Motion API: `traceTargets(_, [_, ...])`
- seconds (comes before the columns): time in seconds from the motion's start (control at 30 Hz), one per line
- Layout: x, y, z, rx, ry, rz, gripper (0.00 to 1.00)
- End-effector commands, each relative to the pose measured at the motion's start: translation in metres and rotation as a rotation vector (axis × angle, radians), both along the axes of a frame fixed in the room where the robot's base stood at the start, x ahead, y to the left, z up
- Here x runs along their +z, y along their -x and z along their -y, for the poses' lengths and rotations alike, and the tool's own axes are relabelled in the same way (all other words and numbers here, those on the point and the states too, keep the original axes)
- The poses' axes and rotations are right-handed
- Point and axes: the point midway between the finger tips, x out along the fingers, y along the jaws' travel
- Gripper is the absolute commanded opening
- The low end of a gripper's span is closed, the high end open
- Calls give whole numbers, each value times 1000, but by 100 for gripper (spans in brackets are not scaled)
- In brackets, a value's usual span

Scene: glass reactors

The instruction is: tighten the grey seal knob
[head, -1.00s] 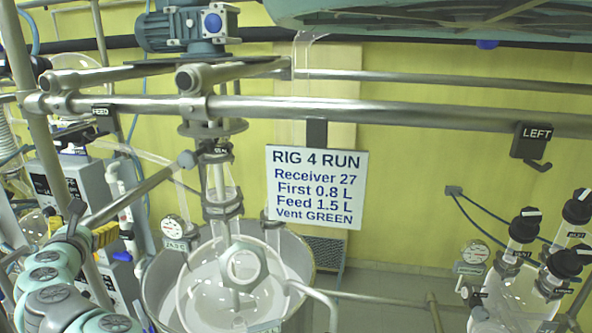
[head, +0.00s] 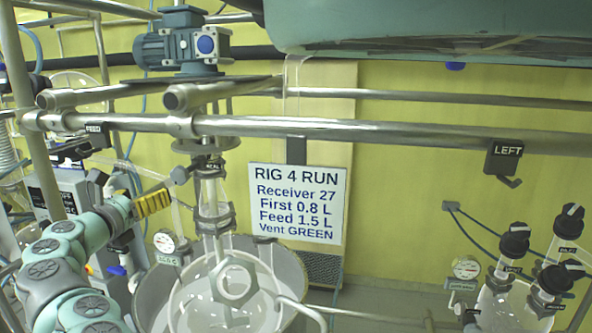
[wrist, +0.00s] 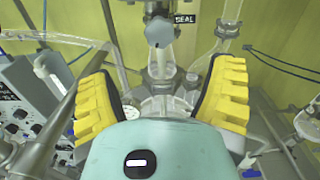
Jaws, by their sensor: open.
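The grey seal knob (wrist: 160,32) shows near the top middle of the wrist view, just left of a black SEAL label (wrist: 185,20). In the head view the small grey knob (head: 180,175) sits beside the stirrer seal, above the glass vessel. My gripper (wrist: 165,62) is open, with its yellow ribbed fingers spread wide on either side below the knob and nothing between them. In the head view my gripper (head: 152,203) is left of and a little below the knob, apart from it. The far finger is hard to make out there.
The glass vessel (head: 235,300) stands below the seal, with a gauge (head: 165,241) at its left. A steel rail (head: 350,131) crosses above. A sign (head: 297,204) hangs right of the shaft. Black-capped vessel necks (head: 515,240) stand at far right.

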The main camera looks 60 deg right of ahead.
Motion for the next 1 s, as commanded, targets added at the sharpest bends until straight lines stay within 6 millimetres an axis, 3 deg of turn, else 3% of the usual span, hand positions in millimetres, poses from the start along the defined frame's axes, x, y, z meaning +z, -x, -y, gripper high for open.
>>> traceTargets(0.67, [4, -14, 33, -6, 5, 16, 82])
traceTargets(1.0, [-4, -19, 50, -3, -9, 1, 82])
